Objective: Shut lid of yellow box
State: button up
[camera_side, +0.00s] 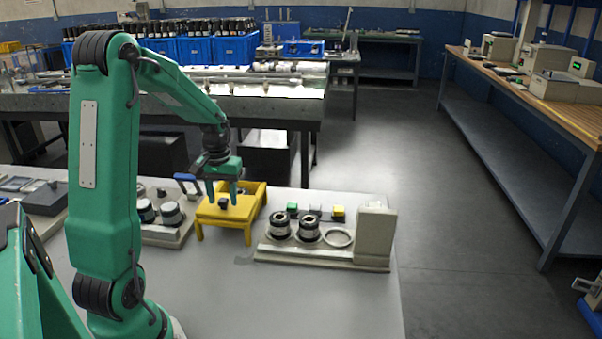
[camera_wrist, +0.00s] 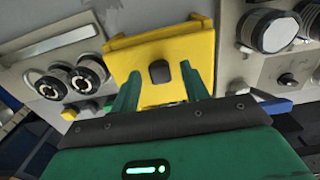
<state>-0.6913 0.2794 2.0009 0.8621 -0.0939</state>
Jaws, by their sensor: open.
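The yellow box (camera_side: 259,191) stands on the grey table, with part of its open inside showing at the back right. Its yellow lid (camera_side: 227,212) is a flat panel at the front of the box with a dark knob (camera_side: 222,202) on it. In the wrist view the lid (camera_wrist: 142,52) fills the centre, and the knob (camera_wrist: 159,72) shows between the fingers. My gripper (camera_side: 222,194) points down over the lid and is open, one finger to each side of the knob. Whether the fingers touch the lid cannot be told. The hinge is hidden.
A beige fixture (camera_side: 375,226) with two dark-rimmed rolls (camera_side: 308,230) and coloured buttons stands close on the right. Another fixture with round metal parts (camera_side: 171,213) stands close on the left. The table front is clear.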

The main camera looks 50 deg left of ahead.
grip_shut()
jog(key=shift+w+a+r, duration=0.1)
jog(key=shift+w+a, duration=3.7)
grip_release()
notch_tip(320, 180, up, 8)
